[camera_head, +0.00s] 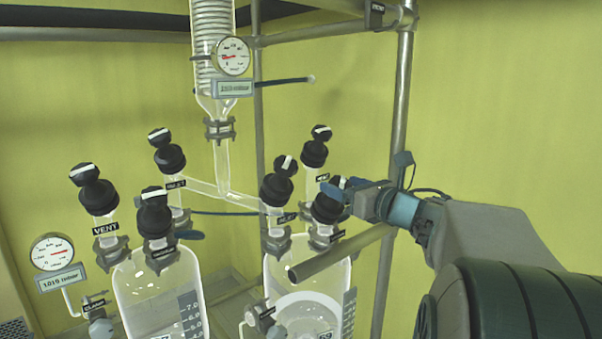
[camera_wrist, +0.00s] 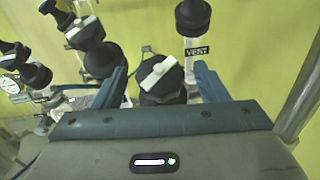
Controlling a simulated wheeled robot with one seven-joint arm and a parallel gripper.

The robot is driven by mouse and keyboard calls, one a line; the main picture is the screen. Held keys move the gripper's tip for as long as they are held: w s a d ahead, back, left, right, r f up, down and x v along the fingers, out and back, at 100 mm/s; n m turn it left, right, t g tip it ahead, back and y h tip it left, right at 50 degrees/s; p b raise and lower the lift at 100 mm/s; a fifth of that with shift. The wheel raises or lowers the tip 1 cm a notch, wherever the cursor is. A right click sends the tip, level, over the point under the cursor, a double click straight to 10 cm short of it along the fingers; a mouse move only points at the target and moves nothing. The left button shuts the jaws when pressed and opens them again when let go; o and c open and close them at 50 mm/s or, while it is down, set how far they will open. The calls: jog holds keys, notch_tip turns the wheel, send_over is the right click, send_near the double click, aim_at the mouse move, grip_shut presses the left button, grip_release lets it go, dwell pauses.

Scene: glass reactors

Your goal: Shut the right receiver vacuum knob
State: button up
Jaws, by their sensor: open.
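The right receiver (camera_head: 355,270) is a clear glass vessel with several black knobs on top. Its front-right knob (camera_head: 325,210), apparently the vacuum knob, is black with a white bar and partly hidden by my fingers; its label is too small to read. My gripper (camera_head: 335,189) reaches in from the right at this knob. In the wrist view the knob (camera_wrist: 158,92) stands between my two blue fingers, with visible gaps on both sides. Its white bar lies diagonally, rising to the right. My gripper is open and holds nothing.
The vent knob (camera_wrist: 193,18) stands just beyond, and the inlet-side knob (camera_head: 278,188) is close on the left. The left receiver (camera_head: 150,295) has similar knobs. A metal bar (camera_head: 340,254) runs below my gripper, and a vertical post (camera_head: 398,110) stands behind my wrist.

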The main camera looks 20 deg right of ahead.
aim_at(334, 181)
jog(key=shift+p+x, duration=0.45)
jog(key=shift+x, duration=1.4)
jog(key=c, duration=1)
jog(key=shift+f+m+h+b, duration=0.1)
jog(key=shift+m+h+b, duration=0.2)
jog(key=shift+h+b, duration=0.25)
